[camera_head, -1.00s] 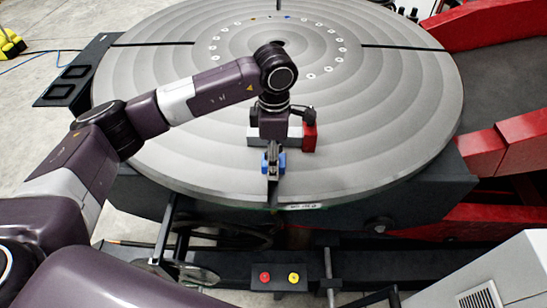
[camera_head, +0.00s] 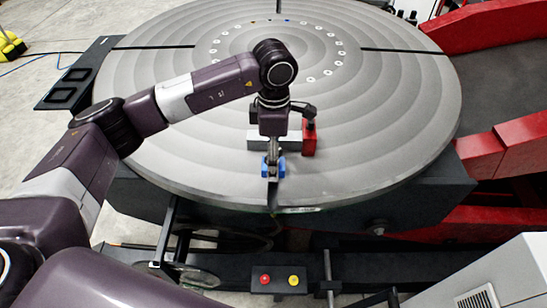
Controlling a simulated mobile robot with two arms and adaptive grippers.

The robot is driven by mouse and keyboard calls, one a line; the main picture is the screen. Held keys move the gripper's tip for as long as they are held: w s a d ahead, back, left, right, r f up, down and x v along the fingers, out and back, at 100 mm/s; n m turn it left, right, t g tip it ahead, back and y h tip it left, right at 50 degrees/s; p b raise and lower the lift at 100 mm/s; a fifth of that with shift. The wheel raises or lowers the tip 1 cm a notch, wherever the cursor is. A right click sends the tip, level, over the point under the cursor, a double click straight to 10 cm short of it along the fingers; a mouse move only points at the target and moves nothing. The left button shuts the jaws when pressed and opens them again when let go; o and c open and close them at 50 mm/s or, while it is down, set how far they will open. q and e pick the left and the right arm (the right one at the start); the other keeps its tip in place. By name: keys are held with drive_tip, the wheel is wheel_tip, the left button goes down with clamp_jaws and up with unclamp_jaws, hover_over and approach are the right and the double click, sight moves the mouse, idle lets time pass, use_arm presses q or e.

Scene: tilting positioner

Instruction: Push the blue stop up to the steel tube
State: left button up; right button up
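The blue stop (camera_head: 281,168) sits near the front rim of the round turntable, at the dark radial slot. The steel tube (camera_head: 292,143) lies crosswise just behind it, partly hidden by my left gripper, with its right end at a red block (camera_head: 309,141). A gap seems to show between stop and tube, but the gripper covers much of it. My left gripper (camera_head: 271,162) points down at the blue stop and covers its middle. Its fingers are seen as one narrow dark shape, so contact and opening are unclear. My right gripper is not in view.
The grey turntable (camera_head: 390,115) is largely clear around the tube, with a ring of pale discs at its centre. A box with a red and a yellow button (camera_head: 279,280) stands below the front rim. Red frame parts (camera_head: 505,145) are at the right.

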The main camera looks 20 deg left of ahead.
use_arm(q)
drive_tip(key=shift+r+p, duration=1)
drive_tip(key=shift+r, duration=1.5)
